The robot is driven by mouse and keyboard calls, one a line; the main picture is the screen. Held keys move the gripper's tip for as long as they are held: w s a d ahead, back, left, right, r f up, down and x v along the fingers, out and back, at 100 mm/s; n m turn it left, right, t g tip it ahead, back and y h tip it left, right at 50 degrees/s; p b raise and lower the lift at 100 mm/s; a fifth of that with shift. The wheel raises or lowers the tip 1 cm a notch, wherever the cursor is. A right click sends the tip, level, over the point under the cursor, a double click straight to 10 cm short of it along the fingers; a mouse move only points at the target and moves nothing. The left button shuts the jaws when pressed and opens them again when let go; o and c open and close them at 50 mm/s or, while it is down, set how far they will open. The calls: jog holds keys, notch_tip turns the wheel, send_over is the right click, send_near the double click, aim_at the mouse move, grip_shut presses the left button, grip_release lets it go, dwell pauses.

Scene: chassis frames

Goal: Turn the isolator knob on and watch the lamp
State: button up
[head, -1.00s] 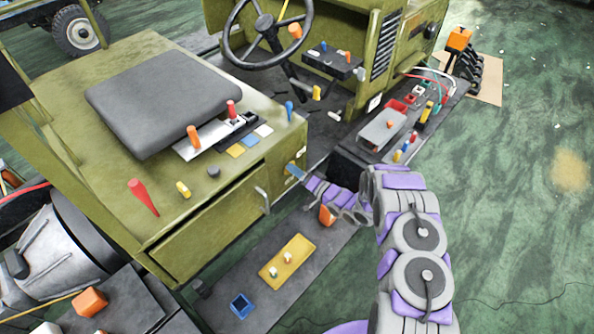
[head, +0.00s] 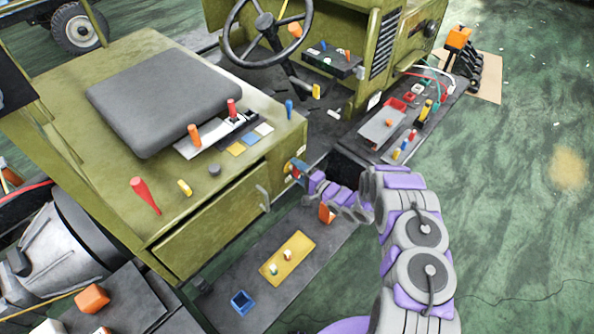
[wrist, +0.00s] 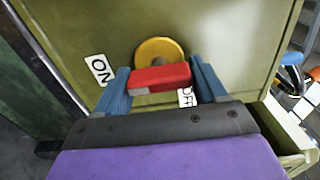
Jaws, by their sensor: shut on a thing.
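The isolator knob (wrist: 160,78) is a red bar on a yellow round plate (wrist: 158,48), on the olive side panel. In the wrist view the bar lies roughly crosswise. A white ON label (wrist: 99,70) is to its left and an OFF label (wrist: 186,97), partly hidden by a finger, is below right. My gripper (wrist: 162,80) has its blue fingers at both ends of the bar and is shut on it. In the head view my gripper (head: 297,171) is at the panel's corner and mostly hides the knob. I cannot tell which thing is the lamp.
The seat box (head: 215,225) has a handle (head: 262,198) left of my gripper. A yellow plate with pegs (head: 287,260) and a blue open box (head: 242,303) lie on the step below.

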jog(key=shift+d+f, duration=0.15)
jog(key=o, duration=1)
jog(key=shift+w, duration=0.1)
jog(key=shift+c, duration=0.2)
jog(key=v, duration=1.7)
jog(key=shift+d, duration=0.2)
